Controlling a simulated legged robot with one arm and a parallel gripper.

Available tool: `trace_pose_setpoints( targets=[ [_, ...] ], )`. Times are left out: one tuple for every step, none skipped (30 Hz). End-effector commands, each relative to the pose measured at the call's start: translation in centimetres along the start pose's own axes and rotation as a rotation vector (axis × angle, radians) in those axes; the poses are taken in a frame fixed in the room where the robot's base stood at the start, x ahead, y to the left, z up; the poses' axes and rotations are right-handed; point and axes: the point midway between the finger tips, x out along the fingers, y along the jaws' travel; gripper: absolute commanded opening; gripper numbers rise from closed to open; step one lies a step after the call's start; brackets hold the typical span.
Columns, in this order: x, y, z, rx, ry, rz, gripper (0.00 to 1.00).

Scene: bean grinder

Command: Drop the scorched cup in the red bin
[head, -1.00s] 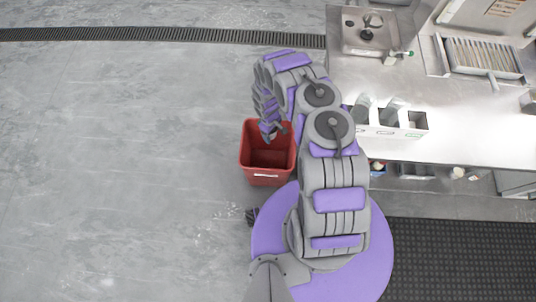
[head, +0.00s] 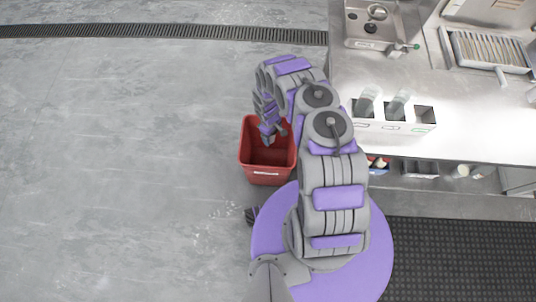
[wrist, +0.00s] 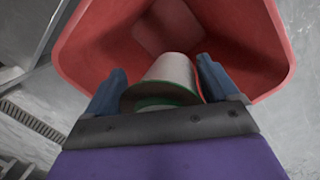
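The red bin (head: 268,173) stands on the floor just left of the counter in the head view. My gripper (head: 268,138) points down into its mouth. In the wrist view, my gripper (wrist: 161,66) has one blue-grey finger on each side of a grey cup (wrist: 171,72) with a green rim. The cup's wide rim is near the palm and its narrow end points into the bin (wrist: 262,55). The fingers appear closed around the cup, though a thin red strip shows beside the right finger. No scorch marks can be made out. The cup is not distinguishable in the head view.
The steel counter (head: 480,125) runs along the right with a sink (head: 372,28) at the back. A shelf below holds small items. A dark mat (head: 460,262) lies at lower right. The left floor is clear.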

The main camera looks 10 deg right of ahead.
Motion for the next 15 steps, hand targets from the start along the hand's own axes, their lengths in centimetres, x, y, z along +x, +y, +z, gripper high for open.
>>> trace_pose_setpoints(
  targets=[
    [0.0,0.0,0.0,0.0,0.0,0.0,0.93],
    [0.0,0.0,0.0,0.0,0.0,0.0,0.95],
    [0.0,0.0,0.0,0.0,0.0,0.0,0.99],
    [0.0,0.0,0.0,0.0,0.0,0.0,1.0],
    [0.0,0.0,0.0,0.0,0.0,0.0,1.0],
    [0.0,0.0,0.0,0.0,0.0,0.0,1.0],
    [0.0,0.0,0.0,0.0,0.0,0.0,1.0],
    [0.0,0.0,0.0,0.0,0.0,0.0,1.0],
    [0.0,0.0,0.0,0.0,0.0,0.0,1.0],
    [0.0,0.0,0.0,0.0,0.0,0.0,1.0],
    [-0.1,0.0,0.0,0.0,0.0,0.0,1.0],
    [-0.3,0.0,0.0,0.0,0.0,0.0,1.0],
    [-0.5,0.0,0.0,0.0,0.0,0.0,1.0],
    [-0.8,0.0,0.0,0.0,0.0,0.0,1.0],
    [-1.3,0.0,0.0,-0.001,0.0,0.001,1.0]
  ],
)
